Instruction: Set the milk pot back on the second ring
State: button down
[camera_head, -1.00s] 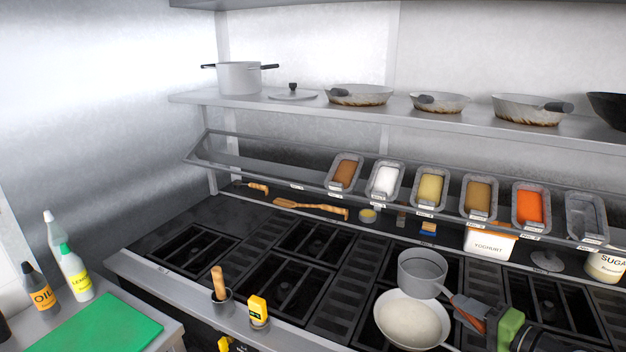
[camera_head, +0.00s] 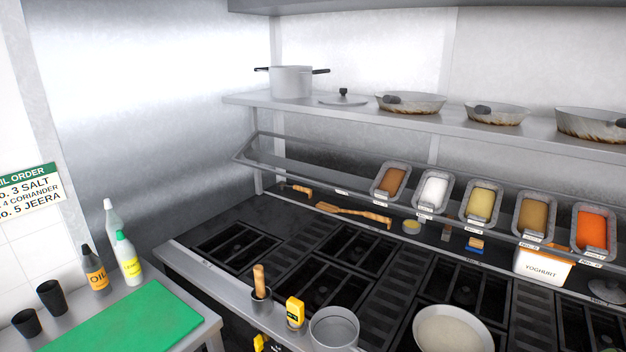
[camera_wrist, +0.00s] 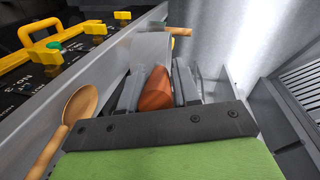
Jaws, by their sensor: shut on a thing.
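The milk pot is a small grey saucepan (camera_head: 333,328) at the bottom edge of the head view, over the front rail of the range. Part of it is cut off. My gripper (camera_wrist: 157,88) is shut on its red-brown handle (camera_wrist: 156,90) in the wrist view, and a grey part of the pot (camera_wrist: 152,46) shows beyond. The gripper is outside the head view. Second from the left on the range, a ring (camera_head: 345,262) looks bare. I cannot tell how far the pot is above the rail.
A pan with pale contents (camera_head: 453,328) sits on a ring to the right. A wooden-handled tool in a cup (camera_head: 260,283) and a yellow item (camera_head: 295,312) stand on the front rail left of the pot. A wooden spoon (camera_wrist: 80,106) lies near my gripper.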

jog(key=shift+r+p, duration=1.3)
jog(key=shift+r, duration=0.8)
jog(key=shift+f, duration=0.1)
